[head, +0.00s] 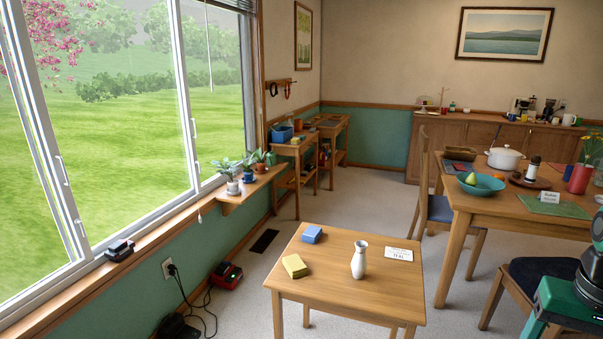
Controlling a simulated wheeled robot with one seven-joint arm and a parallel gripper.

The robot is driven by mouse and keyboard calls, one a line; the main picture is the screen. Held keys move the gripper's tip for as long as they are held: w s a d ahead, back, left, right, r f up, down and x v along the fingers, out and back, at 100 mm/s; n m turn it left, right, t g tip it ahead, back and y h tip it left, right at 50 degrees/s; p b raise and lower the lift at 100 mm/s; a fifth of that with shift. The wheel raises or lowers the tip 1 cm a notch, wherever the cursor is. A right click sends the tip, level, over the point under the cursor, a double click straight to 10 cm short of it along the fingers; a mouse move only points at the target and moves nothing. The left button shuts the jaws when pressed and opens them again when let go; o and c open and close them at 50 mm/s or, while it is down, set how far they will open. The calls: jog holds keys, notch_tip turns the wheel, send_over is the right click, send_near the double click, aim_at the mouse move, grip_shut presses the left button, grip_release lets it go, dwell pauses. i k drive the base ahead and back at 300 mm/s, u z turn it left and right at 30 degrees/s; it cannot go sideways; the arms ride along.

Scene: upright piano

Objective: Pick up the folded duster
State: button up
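A small yellow folded block of cloth (295,266), which looks like the folded duster, lies on the left front part of the small wooden table (330,285). A blue block-like item (311,234) lies behind it and a little right; I cannot tell whether it is cloth or a sponge. A white vase (359,260) stands upright to the right of the yellow cloth, apart from it. My gripper is not in view; only green and black parts of my own arm show at the lower right edge.
A white card (398,254) lies at the small table's back right. A dining table (470,208) with a bowl and pot stands right, with a dark-seated chair (530,275) before it. A red device (226,275) and cables lie left on the floor.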

aim_at(294, 265)
jog(key=u, duration=0.5)
jog(key=i, duration=1.35)
jog(key=z, duration=0.4)
